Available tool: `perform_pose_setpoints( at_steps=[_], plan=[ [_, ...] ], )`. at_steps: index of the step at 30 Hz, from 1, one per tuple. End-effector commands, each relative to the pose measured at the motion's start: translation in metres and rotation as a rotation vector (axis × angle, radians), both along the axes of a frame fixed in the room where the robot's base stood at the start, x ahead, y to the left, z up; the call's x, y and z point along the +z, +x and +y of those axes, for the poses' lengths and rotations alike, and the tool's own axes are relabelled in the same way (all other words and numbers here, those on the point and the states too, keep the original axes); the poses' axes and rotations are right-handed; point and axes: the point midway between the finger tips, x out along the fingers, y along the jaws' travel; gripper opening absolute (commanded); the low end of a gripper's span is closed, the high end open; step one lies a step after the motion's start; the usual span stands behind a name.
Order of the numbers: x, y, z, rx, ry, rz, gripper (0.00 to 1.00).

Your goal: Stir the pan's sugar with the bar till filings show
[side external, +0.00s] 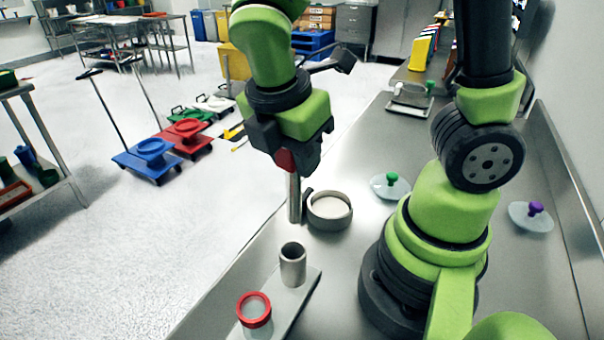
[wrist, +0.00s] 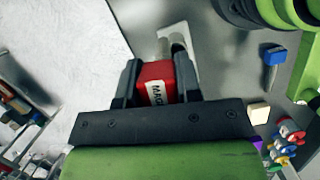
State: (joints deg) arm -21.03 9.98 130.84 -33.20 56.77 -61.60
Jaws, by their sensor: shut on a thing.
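My gripper (side external: 287,158) is shut on the red handle of the bar (side external: 294,198), a grey metal rod hanging upright below the fingers. In the wrist view, the red handle (wrist: 155,82) with a white label sits between my fingers (wrist: 154,88). The pan (side external: 330,222) is a round grey dish on the steel bench, with a pale, smooth-looking layer of sugar (side external: 329,207) inside. The bar's lower end appears beside the pan's left rim, outside it; I cannot tell its exact height. No filings show on the sugar. I do not make out the pan in the wrist view.
In front, a flat plate (side external: 305,301) carries an open metal tube (side external: 293,268) and a red-rimmed jar (side external: 254,313). A green-knobbed lid (side external: 390,187) lies right of the pan, a purple-knobbed lid (side external: 532,217) farther right. The bench's left edge is close to the bar.

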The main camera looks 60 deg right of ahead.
Motion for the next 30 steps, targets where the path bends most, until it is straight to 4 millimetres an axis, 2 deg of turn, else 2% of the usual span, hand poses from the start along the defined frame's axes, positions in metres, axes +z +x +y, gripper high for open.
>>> perform_pose_setpoints(
  at_steps=[4, 9, 15, 20, 30],
  plan=[
    [-0.01, 0.008, -0.044, -0.208, -0.002, 0.002, 0.0],
    [-0.021, 0.006, -0.091, -0.417, 0.0, 0.002, 0.0],
    [-0.029, -0.003, -0.126, -0.575, 0.002, 0.001, 0.0],
    [-0.033, -0.007, -0.136, -0.621, 0.003, 0.0, 0.0],
    [-0.053, -0.007, -0.137, -0.622, 0.001, 0.003, 0.0]
  ],
)
